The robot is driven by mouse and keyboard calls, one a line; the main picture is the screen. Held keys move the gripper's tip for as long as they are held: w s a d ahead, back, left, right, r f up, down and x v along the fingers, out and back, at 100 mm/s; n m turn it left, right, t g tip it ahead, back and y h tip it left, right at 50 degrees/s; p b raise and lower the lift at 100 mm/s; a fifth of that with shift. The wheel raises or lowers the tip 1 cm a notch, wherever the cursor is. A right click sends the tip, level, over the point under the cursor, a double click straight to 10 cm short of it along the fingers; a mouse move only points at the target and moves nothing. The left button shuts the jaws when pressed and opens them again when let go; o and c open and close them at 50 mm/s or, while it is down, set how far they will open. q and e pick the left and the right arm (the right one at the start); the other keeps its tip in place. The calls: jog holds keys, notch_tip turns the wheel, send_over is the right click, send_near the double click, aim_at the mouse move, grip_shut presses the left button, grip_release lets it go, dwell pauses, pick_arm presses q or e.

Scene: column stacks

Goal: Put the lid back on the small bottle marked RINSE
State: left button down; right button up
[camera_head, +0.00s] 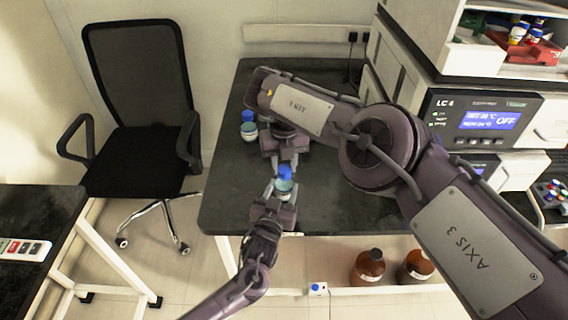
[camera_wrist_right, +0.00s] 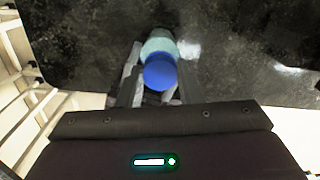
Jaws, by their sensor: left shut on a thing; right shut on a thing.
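A small pale bottle (camera_head: 284,187) with a light blue-green body is held over the black bench by my left gripper (camera_head: 279,197), shut around its body. A blue lid (camera_head: 285,172) is at the bottle's top, with my right gripper (camera_head: 285,162) shut on it. In the right wrist view the lid (camera_wrist_right: 160,73) sits between the fingers, with the pale bottle (camera_wrist_right: 159,43) just beyond it. Lid and bottle look in line; I cannot tell whether they touch or are seated. No marking on the bottle is readable.
Another small bottle with a blue cap (camera_head: 249,127) stands on the black bench (camera_head: 225,190), left of my right gripper. An instrument marked LC 4 (camera_head: 487,120) stands at the right. Brown bottles (camera_head: 368,267) are below the bench. A black chair (camera_head: 137,110) is at the left.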

jog(key=m, duration=0.4)
jog(key=shift+m, duration=0.4)
jog(key=m, duration=1.5)
jog(key=shift+s+m, duration=0.1)
jog(key=shift+m, duration=0.2)
jog(key=m, duration=1.2)
jog(key=shift+m, duration=0.4)
jog(key=m, duration=0.4)
jog(key=shift+m, duration=0.4)
jog(key=o, duration=1)
